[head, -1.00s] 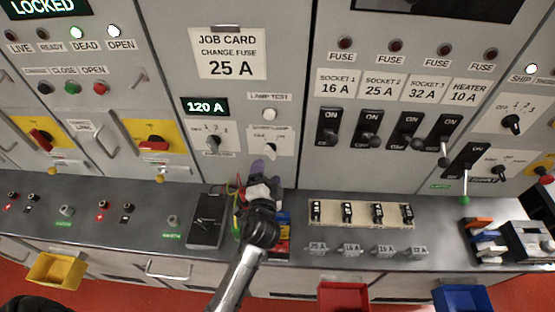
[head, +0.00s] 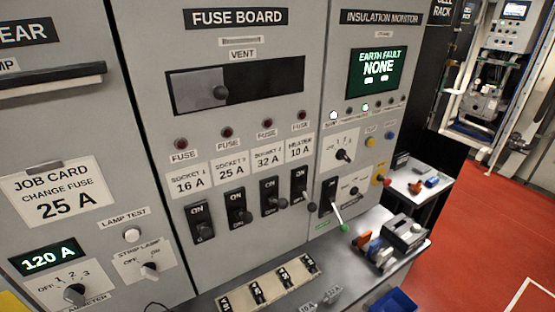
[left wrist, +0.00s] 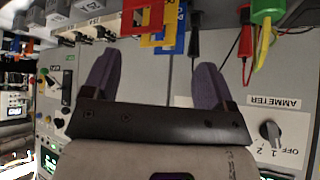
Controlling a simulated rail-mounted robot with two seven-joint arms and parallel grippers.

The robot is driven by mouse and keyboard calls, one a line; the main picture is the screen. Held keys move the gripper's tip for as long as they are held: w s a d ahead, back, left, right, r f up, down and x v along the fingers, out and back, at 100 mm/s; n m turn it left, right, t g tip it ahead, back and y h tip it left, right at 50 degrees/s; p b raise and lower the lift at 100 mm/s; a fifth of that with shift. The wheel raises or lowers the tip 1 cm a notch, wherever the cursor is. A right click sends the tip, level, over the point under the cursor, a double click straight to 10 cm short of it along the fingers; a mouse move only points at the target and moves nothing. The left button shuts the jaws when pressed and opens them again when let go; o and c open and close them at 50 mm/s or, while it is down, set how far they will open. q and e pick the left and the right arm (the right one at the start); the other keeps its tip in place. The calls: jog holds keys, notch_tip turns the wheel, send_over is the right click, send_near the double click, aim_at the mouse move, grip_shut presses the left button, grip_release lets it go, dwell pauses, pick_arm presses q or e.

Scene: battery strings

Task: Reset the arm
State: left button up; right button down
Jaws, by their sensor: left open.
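My left gripper (left wrist: 155,72) shows in the left wrist view with its two purple fingers spread wide apart. Nothing is between them but the grey panel behind. The picture there is upside down. The gripper is in front of the panel, near the ammeter knob (left wrist: 270,132) at the right. Neither gripper nor arm shows in the head view. My right gripper is in neither view.
Red (left wrist: 138,18), yellow and blue tags and black and red probes (left wrist: 245,40) are near the fingers in the left wrist view. In the head view, a fuse row (head: 270,288) lies on the bench below the socket switches (head: 238,208). Red floor is open at right.

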pick_arm(q)
jog(key=s+f+m+g, duration=0.15)
jog(key=s+f, duration=0.25)
jog(key=s, duration=0.4)
jog(key=s+f+m+g, duration=0.1)
jog(key=s+f+g, duration=0.25)
jog(key=s, duration=0.55)
notch_tip(320, 180, up, 22)
jog(key=t+p, duration=0.1)
jog(key=p, duration=2.1)
jog(key=shift+w+d+h+p, duration=0.2)
jog(key=shift+d+h+p, duration=0.15)
jog(key=shift+h+p, duration=0.05)
